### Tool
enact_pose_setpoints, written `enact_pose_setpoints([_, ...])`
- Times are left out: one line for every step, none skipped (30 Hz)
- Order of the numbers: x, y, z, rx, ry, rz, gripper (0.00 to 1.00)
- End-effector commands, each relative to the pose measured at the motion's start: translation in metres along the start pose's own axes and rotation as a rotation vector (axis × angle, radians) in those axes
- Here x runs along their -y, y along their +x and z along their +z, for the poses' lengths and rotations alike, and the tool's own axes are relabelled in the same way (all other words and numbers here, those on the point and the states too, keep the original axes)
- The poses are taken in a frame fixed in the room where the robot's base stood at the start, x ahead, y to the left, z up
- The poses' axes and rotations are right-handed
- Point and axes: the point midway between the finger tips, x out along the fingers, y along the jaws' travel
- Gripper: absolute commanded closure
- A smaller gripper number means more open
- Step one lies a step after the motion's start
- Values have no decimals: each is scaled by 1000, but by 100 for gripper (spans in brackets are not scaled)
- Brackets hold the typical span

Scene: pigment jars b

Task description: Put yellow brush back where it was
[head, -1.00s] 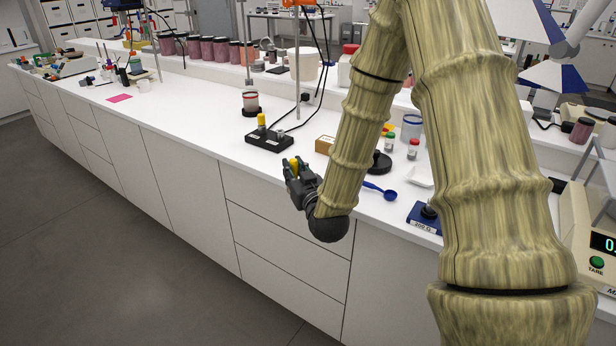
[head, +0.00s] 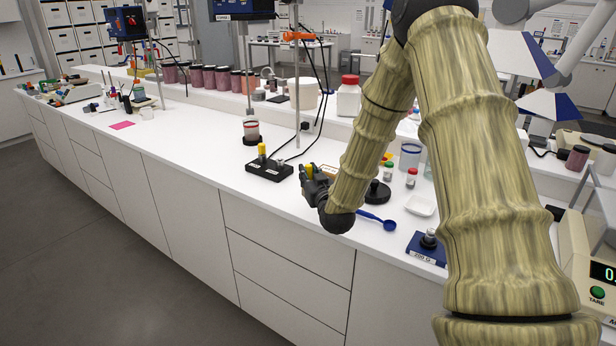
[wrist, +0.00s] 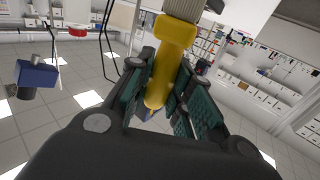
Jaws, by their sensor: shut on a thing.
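My gripper (head: 306,173) is shut on the yellow brush (wrist: 163,70). In the wrist view the yellow handle stands between the two teal-padded fingers, with a grey end at the top of the frame. In the head view only a little yellow shows at the fingers. A black holder block (head: 268,169) stands on the white counter just left of my gripper, apart from it. A second yellow-topped piece (head: 262,151) stands up from the block, with a smaller grey piece beside it. My gripper is over the counter's front part; its exact height is hard to tell.
A small brown box (head: 329,172) is just behind my gripper. A blue scoop (head: 378,220), a black round stand (head: 376,193), small jars (head: 411,178) and a white dish (head: 421,205) are to the right. A red-banded jar (head: 251,130) stands behind the block.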

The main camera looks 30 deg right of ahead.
Motion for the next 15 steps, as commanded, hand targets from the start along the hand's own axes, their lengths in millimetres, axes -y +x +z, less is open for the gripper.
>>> enact_pose_setpoints([-4, 10, -1, -1, 0, 1, 100])
enact_pose_setpoints([-5, 15, 0, -1, 0, 1, 100])
enact_pose_setpoints([-7, 21, 1, 0, 0, 1, 100])
enact_pose_setpoints([-8, 25, 2, 0, 0, 0, 100])
enact_pose_setpoints([-10, 29, 2, -1, 0, 0, 100])
enact_pose_setpoints([-11, 33, 2, -1, 0, 0, 100])
enact_pose_setpoints([-11, 36, 3, 0, 0, -1, 100])
enact_pose_setpoints([-12, 38, 3, 0, 0, -1, 100])
enact_pose_setpoints([-12, 40, 4, 0, 0, -1, 100])
enact_pose_setpoints([-13, 41, 4, 0, 1, -1, 100])
enact_pose_setpoints([-13, 42, 5, 1, 1, -1, 100])
enact_pose_setpoints([-13, 42, 6, 1, 1, -1, 100])
enact_pose_setpoints([-13, 42, 6, 1, 1, -1, 100])
enact_pose_setpoints([-13, 42, 8, 2, 1, -1, 100])
enact_pose_setpoints([-13, 42, 10, 2, 1, -1, 100])
